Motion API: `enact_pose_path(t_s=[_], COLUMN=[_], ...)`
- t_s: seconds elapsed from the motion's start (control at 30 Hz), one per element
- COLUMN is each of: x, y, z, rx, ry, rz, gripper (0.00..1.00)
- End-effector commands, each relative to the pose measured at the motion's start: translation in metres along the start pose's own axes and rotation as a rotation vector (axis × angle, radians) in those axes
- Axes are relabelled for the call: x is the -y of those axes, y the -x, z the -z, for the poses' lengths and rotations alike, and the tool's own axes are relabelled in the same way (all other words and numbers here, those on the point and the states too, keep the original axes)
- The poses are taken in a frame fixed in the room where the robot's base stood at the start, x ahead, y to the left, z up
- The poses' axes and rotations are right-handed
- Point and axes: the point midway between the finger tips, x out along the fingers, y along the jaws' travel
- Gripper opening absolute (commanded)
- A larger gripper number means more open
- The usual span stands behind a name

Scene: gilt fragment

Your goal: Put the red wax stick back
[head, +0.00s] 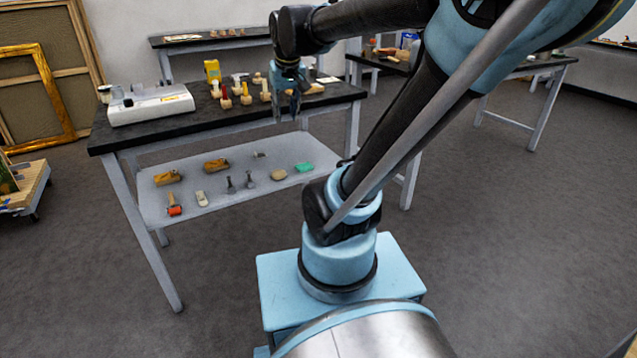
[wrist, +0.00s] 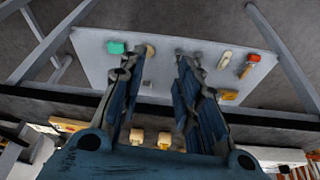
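Several short sticks with pale wooden bases stand on the black worktable (head: 150,135) in the head view. A red one (head: 225,92), which looks like the red wax stick, is among them, left of my gripper. Its exact seating is too small to tell.
The lower shelf (head: 235,200) holds a red roller (head: 174,210), a teal block (head: 304,167) and several tools. Other tables stand behind.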

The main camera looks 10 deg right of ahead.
Motion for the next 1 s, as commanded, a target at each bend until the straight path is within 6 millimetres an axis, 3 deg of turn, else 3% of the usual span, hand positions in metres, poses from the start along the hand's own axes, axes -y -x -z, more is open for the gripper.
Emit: enact_pose_path(t_s=[0.03,0.2,0.3,0.43,0.63,1.0], x=[-0.009,-0.026,-0.032,-0.036,-0.034,-0.034], y=[-0.008,-0.035,-0.053,-0.072,-0.087,-0.087], z=[-0.025,-0.102,-0.144,-0.185,-0.214,-0.216], rx=[0.015,0.069,0.098,0.128,0.151,0.152], ry=[-0.016,-0.055,-0.078,-0.1,-0.113,-0.114], rz=[-0.006,-0.017,-0.02,-0.022,-0.022,-0.022], gripper=[0.31,0.31,0.31,0.31,0.31,0.31])
